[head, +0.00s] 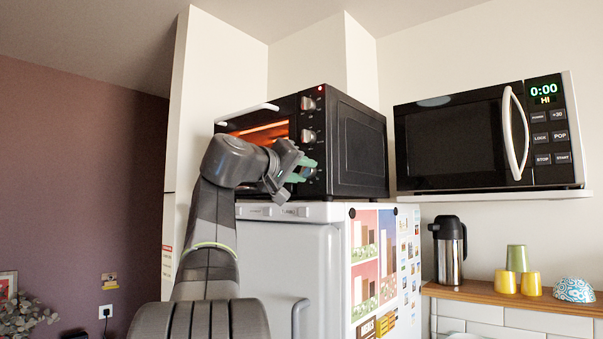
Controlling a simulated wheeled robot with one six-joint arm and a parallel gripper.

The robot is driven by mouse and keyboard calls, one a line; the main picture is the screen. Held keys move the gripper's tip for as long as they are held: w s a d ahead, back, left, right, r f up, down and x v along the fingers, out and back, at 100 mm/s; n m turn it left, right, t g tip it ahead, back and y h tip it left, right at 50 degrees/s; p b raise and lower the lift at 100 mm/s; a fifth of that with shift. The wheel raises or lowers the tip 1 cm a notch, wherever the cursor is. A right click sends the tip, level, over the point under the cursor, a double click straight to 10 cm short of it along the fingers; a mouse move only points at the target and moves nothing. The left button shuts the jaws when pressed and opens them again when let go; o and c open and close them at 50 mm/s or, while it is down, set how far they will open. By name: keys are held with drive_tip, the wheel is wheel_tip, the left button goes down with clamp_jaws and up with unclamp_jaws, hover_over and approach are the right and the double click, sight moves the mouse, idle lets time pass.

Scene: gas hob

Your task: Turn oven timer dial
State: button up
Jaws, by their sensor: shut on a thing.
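The black toaster oven (357,149) sits on top of the white fridge, its window glowing orange. Its front panel has an upper dial (308,103) and a middle dial (308,136), both clear of my arm. The lowest dial (308,172), apparently the timer dial, is partly hidden by my gripper. My gripper (303,170), with pale green fingertips, reaches in from the left and is shut on this lowest dial. The dial's pointer and markings are too small and covered to read.
A small red light (320,89) is lit above the dials. The white fridge (290,255) stands below the oven. A microwave (490,135) is on a shelf at the right. A flask (449,250), cups and a bowl (573,290) stand on the counter below.

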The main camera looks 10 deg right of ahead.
idle(0.4)
drive_tip(key=o, duration=1)
drive_tip(key=shift+c, duration=0.2)
drive_tip(key=b+v, duration=0.3)
drive_tip(key=v, duration=1.1)
drive_tip(key=shift+d, duration=0.1)
drive_tip(key=p+x, duration=0.3)
drive_tip(key=x, duration=1)
drive_tip(key=shift+w+d, duration=0.3)
